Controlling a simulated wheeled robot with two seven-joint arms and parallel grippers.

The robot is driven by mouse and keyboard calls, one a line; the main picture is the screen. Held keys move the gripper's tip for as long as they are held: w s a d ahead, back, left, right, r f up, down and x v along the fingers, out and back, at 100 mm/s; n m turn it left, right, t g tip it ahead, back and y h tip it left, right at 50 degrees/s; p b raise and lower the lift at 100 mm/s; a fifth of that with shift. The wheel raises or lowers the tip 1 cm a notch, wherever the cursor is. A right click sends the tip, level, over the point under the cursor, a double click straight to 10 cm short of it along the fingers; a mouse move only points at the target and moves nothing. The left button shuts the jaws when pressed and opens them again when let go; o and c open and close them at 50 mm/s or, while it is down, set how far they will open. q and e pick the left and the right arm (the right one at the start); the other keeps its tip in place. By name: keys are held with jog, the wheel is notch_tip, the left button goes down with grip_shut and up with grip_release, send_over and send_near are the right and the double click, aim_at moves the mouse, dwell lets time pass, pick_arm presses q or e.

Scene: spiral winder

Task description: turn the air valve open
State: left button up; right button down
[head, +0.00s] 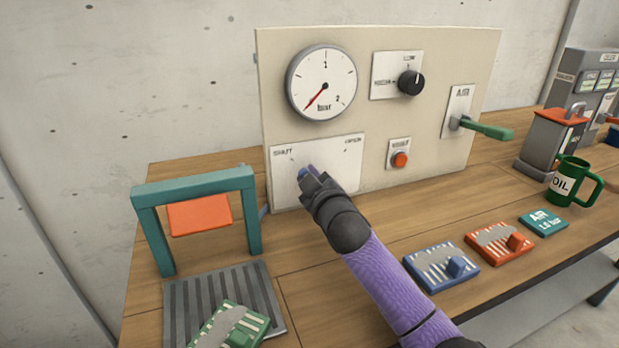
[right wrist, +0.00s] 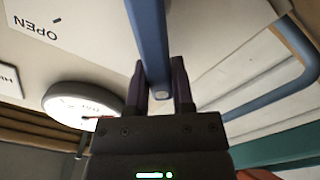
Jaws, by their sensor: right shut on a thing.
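A white plate (head: 340,148) on the beige panel bears the words SHUT at its left and OPEN at its right. My right gripper (head: 309,180) is in front of this plate and covers its lower middle. In the right wrist view, its fingers (right wrist: 160,92) are shut on a blue lever (right wrist: 149,40), one finger on each side, close to the lever's end. The OPEN label (right wrist: 36,27) shows at the upper left there. In the head view, only a small blue bit of the lever shows at the gripper. My left gripper is not in view.
The panel has a bar gauge (head: 322,84) with its needle at lower left, a black knob (head: 410,82), a red button (head: 400,160) and a green lever (head: 487,128) on an AIR plate. A teal frame (head: 195,180), several cards and an OIL mug (head: 566,183) stand on the bench.

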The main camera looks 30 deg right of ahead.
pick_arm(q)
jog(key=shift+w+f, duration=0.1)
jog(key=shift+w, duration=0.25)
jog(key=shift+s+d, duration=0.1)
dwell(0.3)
